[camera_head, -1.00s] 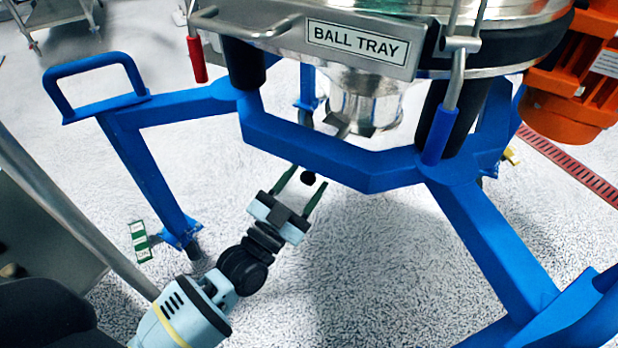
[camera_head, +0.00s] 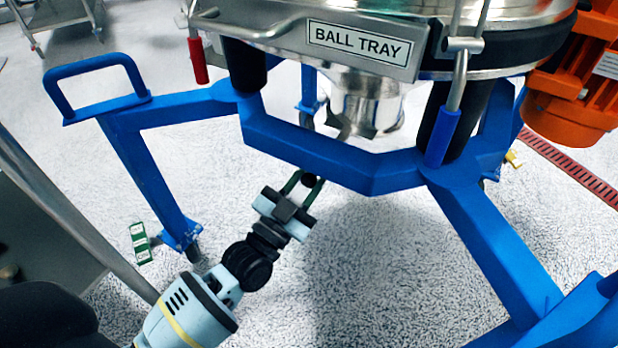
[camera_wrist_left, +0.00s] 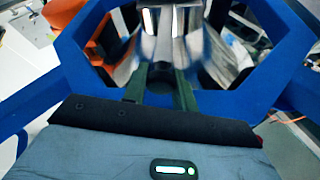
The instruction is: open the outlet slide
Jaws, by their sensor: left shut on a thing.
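The outlet slide's round black knob (camera_head: 308,180) shows just below the front bar of the blue frame. The rest of the slide is mostly hidden behind that bar. My left gripper (camera_head: 307,178) reaches up from below, and its two dark green fingers are shut on the knob from both sides. In the left wrist view the fingers point at the shiny steel outlet, with the dark knob (camera_wrist_left: 159,72) between them. The steel outlet (camera_head: 366,104) hangs under the sifter, behind the bar. My right gripper is not in view.
The blue frame (camera_head: 310,150) crosses just above my left gripper, with legs on both sides. The ball tray (camera_head: 360,45) is above it. An orange motor (camera_head: 575,95) hangs at the upper right. The speckled floor below is open.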

